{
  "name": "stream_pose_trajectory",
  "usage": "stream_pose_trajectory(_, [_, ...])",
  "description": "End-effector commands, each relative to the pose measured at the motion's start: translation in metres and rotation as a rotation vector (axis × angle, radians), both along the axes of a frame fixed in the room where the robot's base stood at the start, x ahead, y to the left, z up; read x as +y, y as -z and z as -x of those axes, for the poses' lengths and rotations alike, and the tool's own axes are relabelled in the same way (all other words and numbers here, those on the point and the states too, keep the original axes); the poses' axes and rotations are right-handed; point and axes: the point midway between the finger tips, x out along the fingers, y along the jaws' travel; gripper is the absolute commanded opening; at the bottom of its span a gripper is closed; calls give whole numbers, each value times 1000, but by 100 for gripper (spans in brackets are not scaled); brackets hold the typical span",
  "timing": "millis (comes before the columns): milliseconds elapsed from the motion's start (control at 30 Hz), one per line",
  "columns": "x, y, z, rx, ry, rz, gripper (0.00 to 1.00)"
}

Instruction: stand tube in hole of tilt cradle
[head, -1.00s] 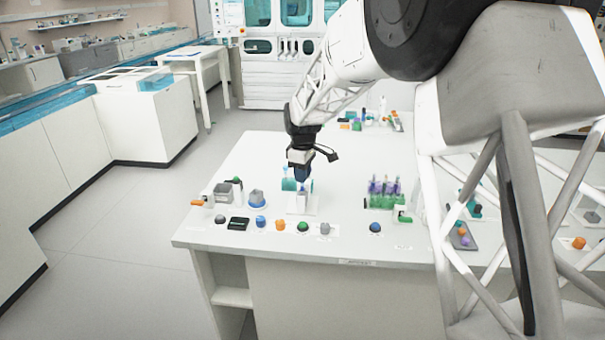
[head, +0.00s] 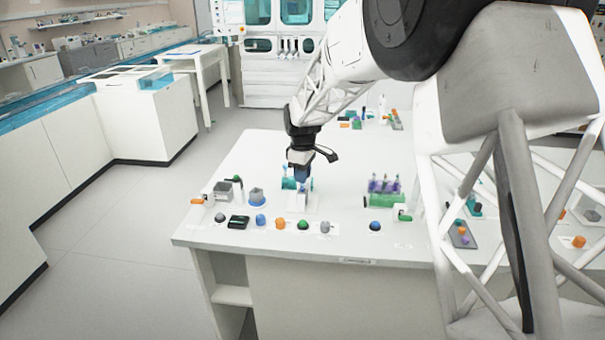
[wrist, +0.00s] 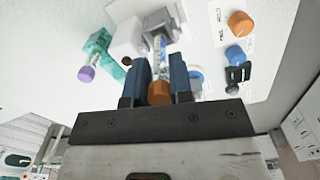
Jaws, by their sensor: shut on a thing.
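My gripper (wrist: 160,82) is shut on a tube with an orange cap (wrist: 159,94). Its clear body points away from the fingers towards the grey tilt cradle (wrist: 168,20) in the wrist view. The tube's far end is at or in front of the cradle; I cannot tell whether it is inside the hole. In the head view my gripper (head: 303,181) is low, directly above the cradle (head: 302,200), and the tube is mostly hidden there.
A teal block (wrist: 100,44) holding a purple-capped tube (wrist: 86,74) stands close beside the cradle. A green rack (head: 384,200) of purple-capped tubes is to the right. Several coloured knobs, including an orange one (head: 280,223), line the front edge. The table's back left is clear.

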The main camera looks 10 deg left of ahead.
Motion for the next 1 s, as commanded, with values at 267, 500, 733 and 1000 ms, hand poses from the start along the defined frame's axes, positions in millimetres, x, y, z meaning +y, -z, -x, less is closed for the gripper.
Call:
stream_pose_trajectory(267, [0,6,0,0,0,0,8])
stream_pose_trajectory(500, [0,9,0,0,0,0,8])
stream_pose_trajectory(733, [0,9,0,0,0,0,8])
stream_pose_trajectory(1000, [0,11,0,0,0,0,8])
